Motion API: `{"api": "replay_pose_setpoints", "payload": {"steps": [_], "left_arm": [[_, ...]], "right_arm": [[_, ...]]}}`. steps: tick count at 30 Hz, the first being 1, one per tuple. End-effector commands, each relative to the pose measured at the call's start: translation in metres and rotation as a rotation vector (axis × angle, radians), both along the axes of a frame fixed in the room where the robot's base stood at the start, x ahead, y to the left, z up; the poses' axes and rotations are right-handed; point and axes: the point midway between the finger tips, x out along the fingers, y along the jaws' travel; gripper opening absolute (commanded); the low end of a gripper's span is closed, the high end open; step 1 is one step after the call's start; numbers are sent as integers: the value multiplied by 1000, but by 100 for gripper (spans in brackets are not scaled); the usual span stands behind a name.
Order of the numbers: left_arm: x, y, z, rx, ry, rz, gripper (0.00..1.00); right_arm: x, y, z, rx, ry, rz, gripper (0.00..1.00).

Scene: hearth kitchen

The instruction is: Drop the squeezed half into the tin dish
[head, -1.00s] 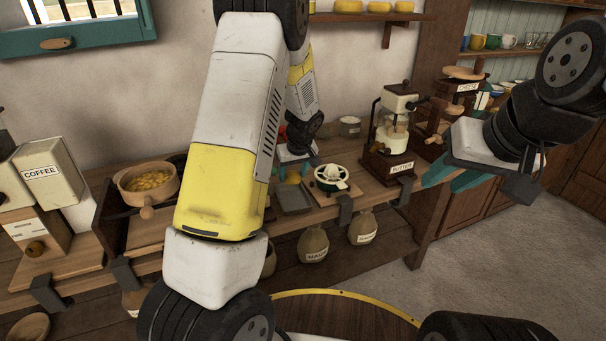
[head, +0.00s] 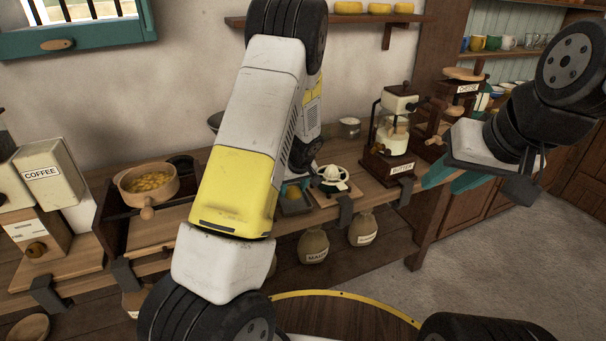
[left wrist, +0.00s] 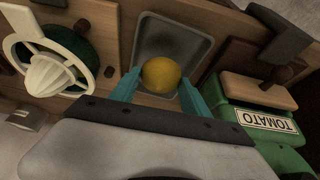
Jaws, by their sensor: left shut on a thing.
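The squeezed half (left wrist: 161,74) shows as a rounded yellow fruit piece between the teal fingers of my left gripper (left wrist: 160,80), which is shut on it. In the left wrist view it appears over the grey tin dish (left wrist: 202,48); I cannot tell the height of the gap. In the head view the tin dish (head: 297,209) is partly hidden by my left arm, with a bit of yellow fruit (head: 293,191) above it. My right gripper (head: 457,180) is empty at the right, its teal fingers apart.
The white juicer (left wrist: 48,76) stands beside the dish, also seen in the head view (head: 333,175). A green tomato box (left wrist: 262,118) is on the dish's other side. A butter churn (head: 392,140) and a wooden pot (head: 150,183) stand along the bench.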

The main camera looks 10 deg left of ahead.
Motion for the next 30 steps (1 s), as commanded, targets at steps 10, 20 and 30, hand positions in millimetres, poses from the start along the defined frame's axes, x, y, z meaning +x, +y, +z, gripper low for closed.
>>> {"api": "replay_pose_setpoints", "payload": {"steps": [10, 20, 30], "left_arm": [[0, 0, -1, 0, 0, 0, 62], [0, 0, -1, 0, 0, 0, 80], [0, 0, -1, 0, 0, 1, 80]], "right_arm": [[0, 0, 0, 0, 0, 0, 36], [0, 0, 0, 0, 0, 0, 36], [0, 0, 0, 0, 0, 0, 36]]}}
